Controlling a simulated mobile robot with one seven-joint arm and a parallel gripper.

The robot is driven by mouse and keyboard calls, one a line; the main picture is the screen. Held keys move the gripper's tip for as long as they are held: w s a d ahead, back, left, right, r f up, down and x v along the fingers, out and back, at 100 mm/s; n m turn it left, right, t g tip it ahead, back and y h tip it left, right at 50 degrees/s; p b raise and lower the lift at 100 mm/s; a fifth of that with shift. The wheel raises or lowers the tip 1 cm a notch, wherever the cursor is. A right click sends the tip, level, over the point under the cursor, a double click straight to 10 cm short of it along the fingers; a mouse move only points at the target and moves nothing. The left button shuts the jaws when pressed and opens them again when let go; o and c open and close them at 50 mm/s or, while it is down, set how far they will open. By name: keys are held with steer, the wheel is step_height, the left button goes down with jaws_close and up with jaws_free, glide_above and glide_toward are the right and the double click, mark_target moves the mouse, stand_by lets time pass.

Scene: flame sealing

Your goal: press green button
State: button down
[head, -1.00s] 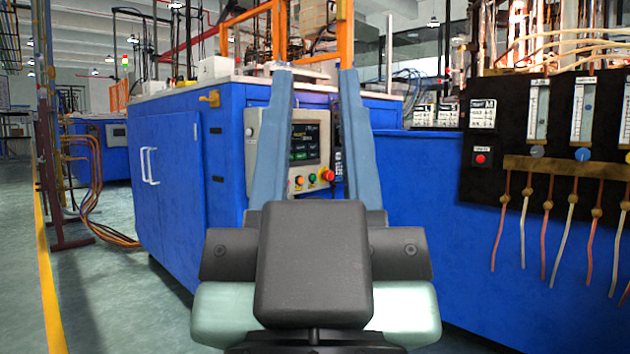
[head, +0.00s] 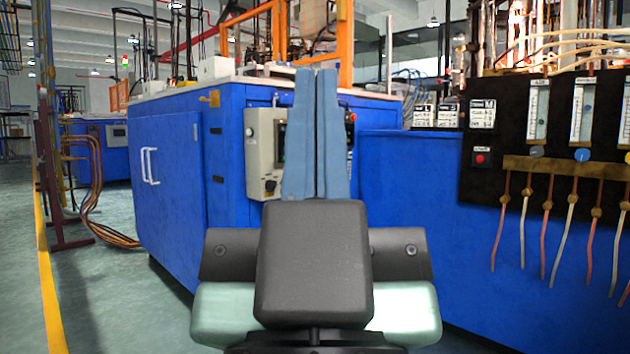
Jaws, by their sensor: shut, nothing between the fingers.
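My gripper (head: 317,75) is in the middle of the head view, with its two long blue-grey fingers together and pointing away from me. Nothing is between them. The control panel (head: 261,150) is a pale box on the front of the blue machine, behind the fingers. The green button is hidden behind the fingers. The gap between fingertips and panel cannot be judged from this view.
The blue machine (head: 170,200) with white door handles fills the centre left. A blue cabinet (head: 410,190) stands at the right. A black gauge board (head: 485,190) with a red button (head: 480,159) and hanging tubes is farther right. Open floor (head: 110,290) lies at the left.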

stand_by(0.9)
step_height(320, 180, up, 32)
steer(key=p, duration=3.2)
steer(key=shift+w, duration=0.1)
